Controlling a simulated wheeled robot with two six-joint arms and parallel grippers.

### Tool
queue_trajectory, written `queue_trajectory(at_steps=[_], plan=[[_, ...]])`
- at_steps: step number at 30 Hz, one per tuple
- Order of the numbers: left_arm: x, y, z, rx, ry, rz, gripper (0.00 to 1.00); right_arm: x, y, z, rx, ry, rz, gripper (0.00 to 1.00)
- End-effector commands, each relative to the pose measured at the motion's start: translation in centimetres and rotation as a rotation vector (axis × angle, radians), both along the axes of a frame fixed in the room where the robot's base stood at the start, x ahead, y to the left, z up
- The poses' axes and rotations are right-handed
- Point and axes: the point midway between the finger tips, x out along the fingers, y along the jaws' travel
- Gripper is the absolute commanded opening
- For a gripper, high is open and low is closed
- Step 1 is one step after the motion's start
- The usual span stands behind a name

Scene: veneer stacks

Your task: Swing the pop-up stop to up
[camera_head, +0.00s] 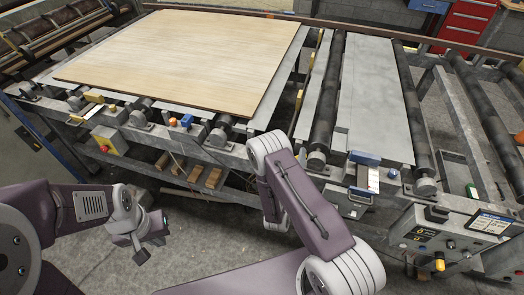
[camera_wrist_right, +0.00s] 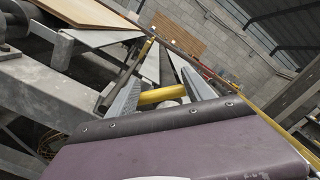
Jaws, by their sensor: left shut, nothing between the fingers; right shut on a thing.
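A yellow round bar (camera_wrist_right: 162,97), which looks like part of the pop-up stop, lies across between the fingers of my right gripper (camera_wrist_right: 160,92) in the right wrist view. The gripper is shut on it. In the head view the right gripper is hidden behind my own right forearm, near the gap beside the veneer table. A small yellow piece (camera_head: 299,100) shows in that gap, just beyond the forearm. I cannot tell the stop's full angle. My left gripper (camera_head: 145,254) is shut and empty, low over the floor in front of the table.
A large wooden veneer sheet (camera_head: 180,55) lies on the table at left. To its right are dark rollers (camera_head: 330,95) and a grey plate (camera_head: 375,90). A control panel (camera_head: 440,240) is at the right front. The floor (camera_head: 205,235) in front is clear.

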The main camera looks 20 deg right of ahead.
Motion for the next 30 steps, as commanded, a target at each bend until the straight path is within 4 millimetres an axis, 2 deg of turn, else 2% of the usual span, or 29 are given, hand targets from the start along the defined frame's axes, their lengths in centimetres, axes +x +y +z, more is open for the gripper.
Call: queue_trajectory(at_steps=[1,14,30], plan=[[0.0,0.0,-0.2,0.000,0.000,0.000,0.00,-0.8,-0.8,-1.4,0.007,0.045,-0.028,0.40],[0.0,0.0,-0.1,0.000,0.000,0.000,0.00,-0.9,-0.8,-1.3,0.007,0.045,-0.028,0.40],[0.0,0.0,0.5,0.000,0.000,0.000,0.00,-5.8,3.1,-1.3,0.007,0.036,-0.016,0.40]])
